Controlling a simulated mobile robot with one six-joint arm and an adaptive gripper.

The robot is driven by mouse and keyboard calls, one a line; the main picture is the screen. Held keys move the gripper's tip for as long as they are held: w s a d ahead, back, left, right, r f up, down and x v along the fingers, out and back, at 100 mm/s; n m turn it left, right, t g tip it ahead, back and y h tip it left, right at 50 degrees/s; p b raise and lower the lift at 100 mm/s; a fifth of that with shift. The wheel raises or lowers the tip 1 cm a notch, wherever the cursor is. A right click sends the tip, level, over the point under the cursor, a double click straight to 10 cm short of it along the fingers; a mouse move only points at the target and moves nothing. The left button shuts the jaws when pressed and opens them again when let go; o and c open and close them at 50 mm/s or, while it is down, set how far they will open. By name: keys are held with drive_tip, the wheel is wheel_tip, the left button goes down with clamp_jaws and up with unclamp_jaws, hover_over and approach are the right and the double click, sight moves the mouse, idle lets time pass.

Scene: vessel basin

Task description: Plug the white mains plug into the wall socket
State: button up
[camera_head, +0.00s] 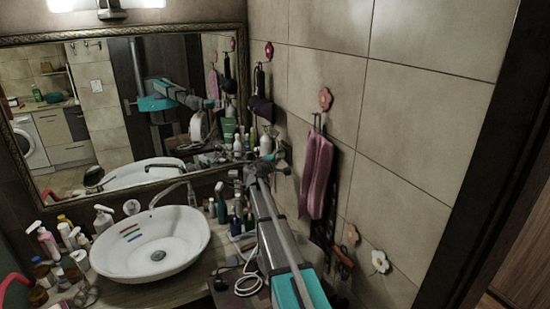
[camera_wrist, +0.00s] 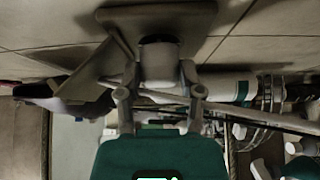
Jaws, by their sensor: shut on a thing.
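My gripper (camera_wrist: 160,82) is shut on the white mains plug (camera_wrist: 160,57), which shows as a pale round body between the fingers in the wrist view. Just beyond it is the square, dark-grey wall socket (camera_wrist: 190,14) on the tiled wall. The plug overlaps the socket in this view, and I cannot tell whether its pins are in. In the head view my gripper (camera_head: 258,170) is at the wall beside the mirror's right edge. The plug is hidden there, and the socket (camera_head: 284,150) shows only as a small dark patch behind the gripper.
A white basin (camera_head: 150,243) stands on the counter at left, with several bottles around it. A white cable (camera_head: 247,283) lies looped on the counter beside my arm. Pink cloths (camera_head: 316,175) hang from a flower hook to the right of my arm. A framed mirror (camera_head: 120,100) covers the back wall.

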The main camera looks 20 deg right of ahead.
drive_tip(key=shift+d, duration=0.4)
drive_tip(key=o, duration=1.2)
drive_tip(key=v, duration=1.2)
